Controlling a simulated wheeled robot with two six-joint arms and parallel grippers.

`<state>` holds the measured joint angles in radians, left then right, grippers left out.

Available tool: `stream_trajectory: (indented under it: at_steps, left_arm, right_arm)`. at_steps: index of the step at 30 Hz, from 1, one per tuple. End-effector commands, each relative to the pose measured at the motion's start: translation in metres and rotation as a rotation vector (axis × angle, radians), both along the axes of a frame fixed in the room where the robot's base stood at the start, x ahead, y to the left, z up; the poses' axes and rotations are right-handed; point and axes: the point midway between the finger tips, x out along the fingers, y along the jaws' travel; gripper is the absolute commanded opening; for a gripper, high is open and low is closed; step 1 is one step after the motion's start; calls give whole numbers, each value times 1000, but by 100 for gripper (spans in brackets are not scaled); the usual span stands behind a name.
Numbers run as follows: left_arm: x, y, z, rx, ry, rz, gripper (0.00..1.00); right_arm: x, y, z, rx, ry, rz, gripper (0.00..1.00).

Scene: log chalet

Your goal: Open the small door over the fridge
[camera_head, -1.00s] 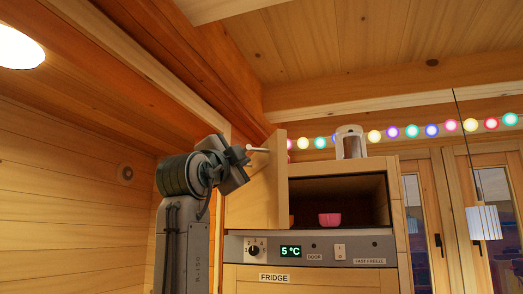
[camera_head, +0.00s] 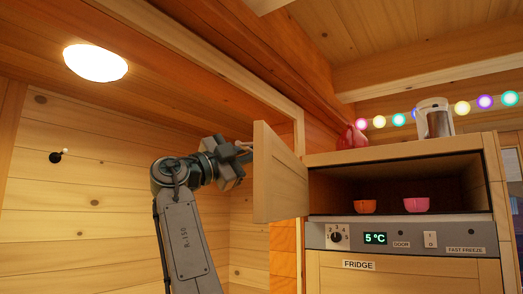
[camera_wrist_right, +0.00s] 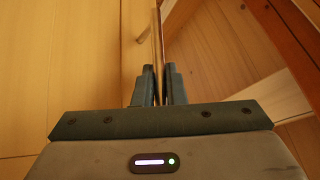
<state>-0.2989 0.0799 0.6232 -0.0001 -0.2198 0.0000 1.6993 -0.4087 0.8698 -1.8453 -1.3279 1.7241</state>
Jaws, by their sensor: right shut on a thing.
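The small door (camera_head: 280,178) is a light wooden panel. It stands swung out at the left side of the dark compartment (camera_head: 335,186) over the fridge (camera_head: 400,275), whose inside is in view. My right gripper (camera_head: 243,152) is at the door's outer edge. In the right wrist view, my right gripper (camera_wrist_right: 158,72) is shut on the thin upright edge of the door (camera_wrist_right: 157,35), which runs between its two fingers. A pale handle peg shows by the fingertips in the head view. My left gripper is in neither view now.
An orange bowl (camera_head: 366,207) and a pink bowl (camera_head: 416,205) stand in the compartment. A red jug (camera_head: 350,137) and a glass-and-white jar (camera_head: 434,120) stand on top. A control panel (camera_head: 398,237) is below. A wooden wall (camera_head: 95,200) is at left, beyond my arm.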

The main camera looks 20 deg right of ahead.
Motion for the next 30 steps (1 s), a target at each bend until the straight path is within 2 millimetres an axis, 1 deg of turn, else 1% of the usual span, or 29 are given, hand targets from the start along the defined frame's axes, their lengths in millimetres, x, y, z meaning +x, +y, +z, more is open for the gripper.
stream_trajectory:
  at_steps: [1, 6, 18, 19, 22, 30]
  left_arm:
    - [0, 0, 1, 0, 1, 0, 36]
    - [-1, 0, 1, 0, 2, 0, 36]
    - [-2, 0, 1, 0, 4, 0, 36]
    - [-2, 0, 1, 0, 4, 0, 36]
    - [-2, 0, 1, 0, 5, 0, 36]
    - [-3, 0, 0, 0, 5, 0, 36]
  right_arm:
    - [1, 2, 3, -3, -2, -4, 0]
    - [4, 5, 2, -3, -1, -14, 0]
    - [4, 6, 2, -2, -3, -16, 0]
    - [4, 6, 2, -2, -3, -16, 13]
    - [4, 6, 2, -1, -3, -16, 32]
    - [5, 6, 1, 0, -1, -16, 32]
